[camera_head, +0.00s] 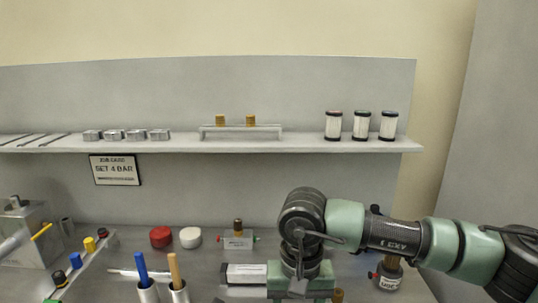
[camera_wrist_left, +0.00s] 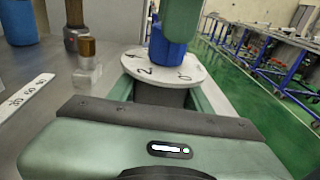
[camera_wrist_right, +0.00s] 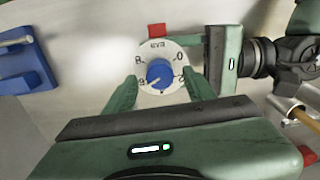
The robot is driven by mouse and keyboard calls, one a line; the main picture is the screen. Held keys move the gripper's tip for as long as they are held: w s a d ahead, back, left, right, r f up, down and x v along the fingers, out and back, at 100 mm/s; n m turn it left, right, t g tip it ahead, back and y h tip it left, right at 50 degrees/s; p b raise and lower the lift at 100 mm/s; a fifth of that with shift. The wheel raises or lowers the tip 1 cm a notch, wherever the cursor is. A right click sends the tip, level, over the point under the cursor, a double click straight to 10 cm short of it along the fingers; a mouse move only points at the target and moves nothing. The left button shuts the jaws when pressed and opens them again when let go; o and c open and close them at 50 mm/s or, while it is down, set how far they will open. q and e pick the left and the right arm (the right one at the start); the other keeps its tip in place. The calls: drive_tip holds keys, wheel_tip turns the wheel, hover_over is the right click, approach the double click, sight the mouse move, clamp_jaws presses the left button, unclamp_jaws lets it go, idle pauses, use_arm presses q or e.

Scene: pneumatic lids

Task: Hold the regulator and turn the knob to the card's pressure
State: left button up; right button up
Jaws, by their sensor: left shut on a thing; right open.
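The job card (camera_head: 115,170) on the back panel reads SET 4 BAR. The regulator's white dial (camera_wrist_left: 170,66) with a blue knob (camera_wrist_left: 166,50) faces up; they also show in the right wrist view, the dial (camera_wrist_right: 171,95) around the knob (camera_wrist_right: 160,72). My left gripper (camera_wrist_left: 165,95) is shut on the dark regulator body (camera_wrist_left: 160,94) below the dial. My right gripper (camera_wrist_right: 160,80) is open, its fingers apart on either side of the knob. The knob's pointer is too small to read surely. The regulator is hidden in the head view, where my right arm shows.
A shelf (camera_head: 300,145) carries several metal blocks, a small rack and three white canisters (camera_head: 361,125). Red (camera_head: 160,237) and white (camera_head: 190,237) round caps, a small valve block (camera_head: 238,240) and handled tools (camera_head: 142,270) stand on the bench near my right arm.

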drive_tip(key=shift+f+b, duration=0.3)
idle(1.4)
wheel_tip(320, 180, up, 10)
drive_tip(key=m, duration=1)
wheel_tip(320, 180, down, 12)
drive_tip(key=shift+s, duration=0.1)
clamp_jaws()
